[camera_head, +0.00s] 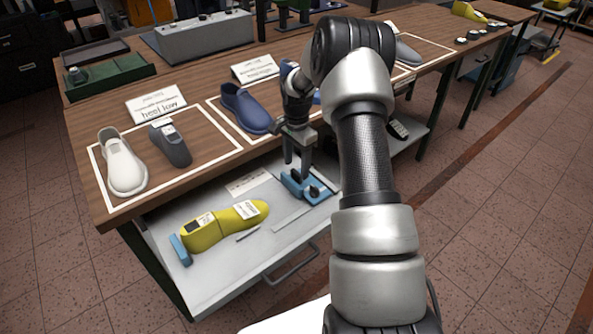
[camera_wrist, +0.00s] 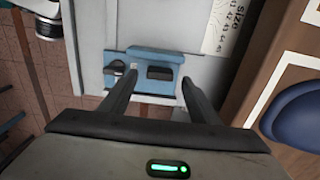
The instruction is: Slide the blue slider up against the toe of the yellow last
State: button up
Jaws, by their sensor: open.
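The yellow last (camera_head: 222,226) lies on its side in the open grey drawer, with dark and white labels on it. A light blue block (camera_head: 180,249) stands close at its left end. The blue slider (camera_head: 296,188) sits at the drawer's right part, apart from the last's right end by a clear gap. My gripper (camera_head: 298,165) points down over the slider, open. In the wrist view the slider (camera_wrist: 152,66) has a dark recess and a knob, and my open fingers (camera_wrist: 158,82) reach down to its near side. I cannot tell whether they touch it. The last is out of the wrist view.
The drawer (camera_head: 222,286) holds a paper card (camera_head: 249,182), a thin dark rod (camera_head: 248,235) and a pale strip (camera_head: 292,220). The wooden table above carries a white shoe (camera_head: 122,162), a grey last (camera_head: 170,145) and a blue shoe (camera_head: 244,107). My arm covers part of the table.

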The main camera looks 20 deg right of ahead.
aim_at(306, 183)
jog(key=shift+f, duration=1.5)
jog(key=shift+c, duration=0.4)
